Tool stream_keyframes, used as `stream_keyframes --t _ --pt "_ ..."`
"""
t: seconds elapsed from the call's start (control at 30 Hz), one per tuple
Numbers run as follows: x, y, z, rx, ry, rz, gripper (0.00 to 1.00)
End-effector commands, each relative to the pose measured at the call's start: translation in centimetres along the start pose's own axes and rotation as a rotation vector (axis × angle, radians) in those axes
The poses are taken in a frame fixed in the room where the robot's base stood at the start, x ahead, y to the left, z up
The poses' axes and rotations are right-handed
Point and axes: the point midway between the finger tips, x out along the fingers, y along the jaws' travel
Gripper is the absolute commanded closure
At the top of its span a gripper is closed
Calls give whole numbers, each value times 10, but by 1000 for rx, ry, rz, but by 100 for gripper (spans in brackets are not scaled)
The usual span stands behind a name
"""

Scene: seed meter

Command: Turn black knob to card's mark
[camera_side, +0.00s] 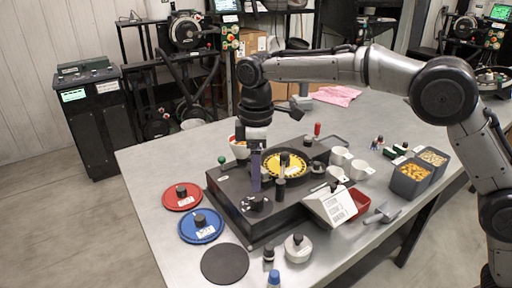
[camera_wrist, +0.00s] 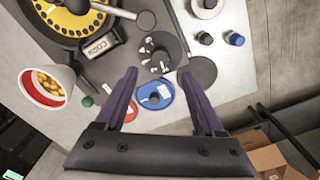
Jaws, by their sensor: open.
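The black knob (camera_side: 258,203) stands on the front left corner of the dark seed meter base (camera_side: 228,199). In the wrist view the knob (camera_wrist: 160,60) sits on a dark round dial with small white marks near it. Which mark it points to is too small to tell. My gripper (camera_side: 257,184) points down above the knob, its purple fingers open and empty. In the wrist view the knob lies just beyond the gap between the fingertips (camera_wrist: 158,73). A tilted white card (camera_side: 328,206) stands at the meter's right front; its print is unreadable here.
A yellow seed disc (camera_side: 286,165) lies on the meter, with a CORN label (camera_wrist: 100,44) near it. Red (camera_side: 182,196), blue (camera_side: 201,226) and black discs (camera_side: 225,264) lie at the left. A seed cup (camera_wrist: 47,88) and green ball (camera_side: 222,159) are close by. Grey bins (camera_side: 409,180) stand right.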

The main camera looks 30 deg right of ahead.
Motion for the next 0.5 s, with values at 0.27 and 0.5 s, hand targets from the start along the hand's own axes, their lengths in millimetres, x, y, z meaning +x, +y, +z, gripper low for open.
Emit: stream_keyframes --t 0.27,0.5 --pt "-50 0 -1 0 1 1 30" --pt "-65 0 0 0 -2 -1 30"
